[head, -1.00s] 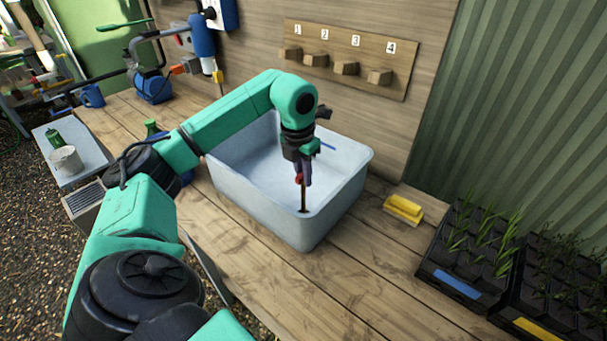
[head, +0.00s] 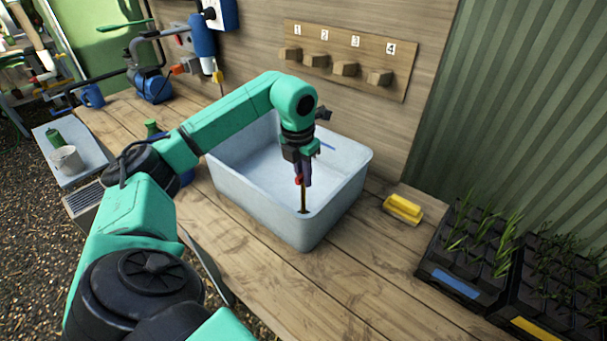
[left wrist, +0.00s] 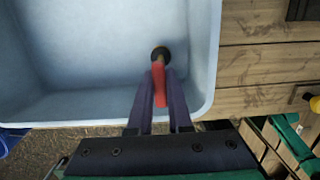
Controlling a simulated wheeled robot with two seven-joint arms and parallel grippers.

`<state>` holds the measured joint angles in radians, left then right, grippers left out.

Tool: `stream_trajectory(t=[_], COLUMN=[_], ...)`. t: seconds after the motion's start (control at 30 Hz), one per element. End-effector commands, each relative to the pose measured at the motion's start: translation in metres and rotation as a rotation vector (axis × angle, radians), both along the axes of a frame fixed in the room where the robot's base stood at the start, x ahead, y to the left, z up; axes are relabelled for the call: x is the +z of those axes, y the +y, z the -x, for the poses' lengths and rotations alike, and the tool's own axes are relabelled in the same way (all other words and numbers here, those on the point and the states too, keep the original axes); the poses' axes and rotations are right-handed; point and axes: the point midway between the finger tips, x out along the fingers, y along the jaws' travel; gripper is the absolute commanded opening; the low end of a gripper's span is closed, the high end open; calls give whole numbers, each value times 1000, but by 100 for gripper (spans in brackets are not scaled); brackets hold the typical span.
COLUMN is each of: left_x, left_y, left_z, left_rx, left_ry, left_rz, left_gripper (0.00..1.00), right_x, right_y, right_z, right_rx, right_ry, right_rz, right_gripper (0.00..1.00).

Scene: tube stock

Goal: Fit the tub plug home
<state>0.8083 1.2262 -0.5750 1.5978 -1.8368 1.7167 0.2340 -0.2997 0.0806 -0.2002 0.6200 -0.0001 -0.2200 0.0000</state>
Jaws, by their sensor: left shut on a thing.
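The light blue tub (head: 335,205) stands on the wooden bench against the back wall. My left gripper (head: 303,180) points down inside the tub near its front right corner. The drain hole is hidden, and I cannot tell whether the foot is seated. My right gripper is out of view.
A yellow sponge-like block (head: 403,208) lies right of the tub. Black seedling trays (head: 455,284) stand further right. Numbered wooden pegs (head: 345,68) stick out of the wall behind. The bench front of the tub is clear.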

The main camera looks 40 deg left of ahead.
Motion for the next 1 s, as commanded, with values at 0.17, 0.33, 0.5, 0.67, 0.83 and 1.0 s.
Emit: stream_trajectory(t=[0.17,0.33,0.5,0.67,0.83,1.0], left_x=[-4,-7,-10,-14,-16,-16], left_y=[0,0,0,0,0,0], left_z=[0,0,0,0,0,0], left_rx=[0,0,0,0,0,0], left_ry=[0,0,-1,-1,-1,-1], left_rz=[0,0,0,0,0,0], left_gripper=[0,0,0,0,0,0], right_x=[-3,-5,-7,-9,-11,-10], right_y=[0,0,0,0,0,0], right_z=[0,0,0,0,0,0], right_rx=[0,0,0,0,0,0], right_ry=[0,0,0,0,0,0], right_rz=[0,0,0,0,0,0], right_gripper=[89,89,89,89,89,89])
